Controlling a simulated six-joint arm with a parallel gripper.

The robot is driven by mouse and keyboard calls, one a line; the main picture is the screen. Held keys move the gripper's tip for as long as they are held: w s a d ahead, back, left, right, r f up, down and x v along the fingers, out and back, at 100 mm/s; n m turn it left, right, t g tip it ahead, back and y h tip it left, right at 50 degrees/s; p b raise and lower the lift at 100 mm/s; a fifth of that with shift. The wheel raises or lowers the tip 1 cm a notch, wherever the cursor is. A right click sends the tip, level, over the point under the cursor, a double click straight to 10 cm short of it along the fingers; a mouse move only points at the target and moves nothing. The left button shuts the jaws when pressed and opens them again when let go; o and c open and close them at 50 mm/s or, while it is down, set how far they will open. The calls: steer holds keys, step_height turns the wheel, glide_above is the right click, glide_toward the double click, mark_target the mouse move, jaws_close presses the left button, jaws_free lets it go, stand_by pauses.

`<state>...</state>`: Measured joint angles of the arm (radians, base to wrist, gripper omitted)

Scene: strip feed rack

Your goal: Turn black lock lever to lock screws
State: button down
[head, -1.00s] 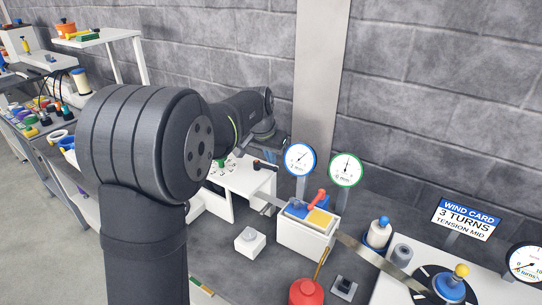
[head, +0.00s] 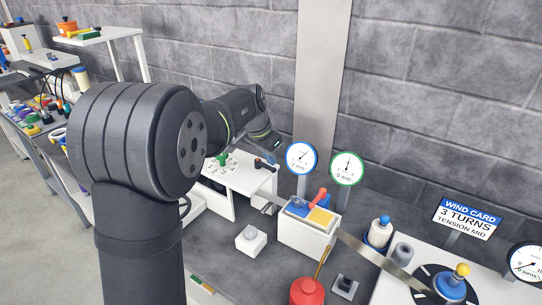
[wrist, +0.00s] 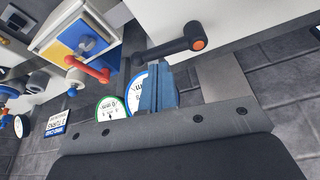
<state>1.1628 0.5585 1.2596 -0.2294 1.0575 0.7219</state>
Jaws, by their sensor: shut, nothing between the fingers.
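The black lock lever (head: 266,163) sits at the right end of a white raised block (head: 238,184) in the head view. In the wrist view the lever (wrist: 168,50) runs across the upper middle, with an orange-capped end to the right. My gripper (wrist: 158,88) has blue fingers that are shut and empty. Their tips appear close to the lever's arm in the wrist view; I cannot tell whether they touch it. In the head view the fingers are not clearly visible. Small screws around a green knob (head: 222,159) on the block are too small to read.
A white box with blue and yellow top (head: 309,234) and a red lever (head: 318,195) stands to the right of the block. Two dial gauges (head: 301,158) (head: 347,168) stand behind it. A white button box (head: 250,240) and red can (head: 306,292) are in front.

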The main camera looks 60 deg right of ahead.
steer(key=m, duration=0.1)
steer(key=a+m+g, duration=0.1)
steer(key=shift+w+a+m, duration=0.1)
steer(key=shift+w+m, duration=0.05)
steer(key=shift+m, duration=0.25)
steer(key=m, duration=0.1)
steer(key=a+m+y, duration=0.1)
steer(key=m, duration=0.1)
steer(key=shift+w+a+m+g, duration=0.1)
steer(key=shift+w+m+g, duration=0.2)
steer(key=shift+w+g, duration=0.1)
steer(key=m, duration=0.1)
steer(key=w+a+m+y, duration=0.1)
steer(key=m, duration=0.1)
steer(key=shift+m+g, duration=0.3)
steer(key=shift+g, duration=0.1)
steer(key=m, duration=0.1)
steer(key=w+m+y, duration=0.1)
steer(key=m, duration=0.1)
steer(key=shift+a, duration=0.3)
steer(key=shift+w+a, duration=0.1)
steer(key=shift+w, duration=0.2)
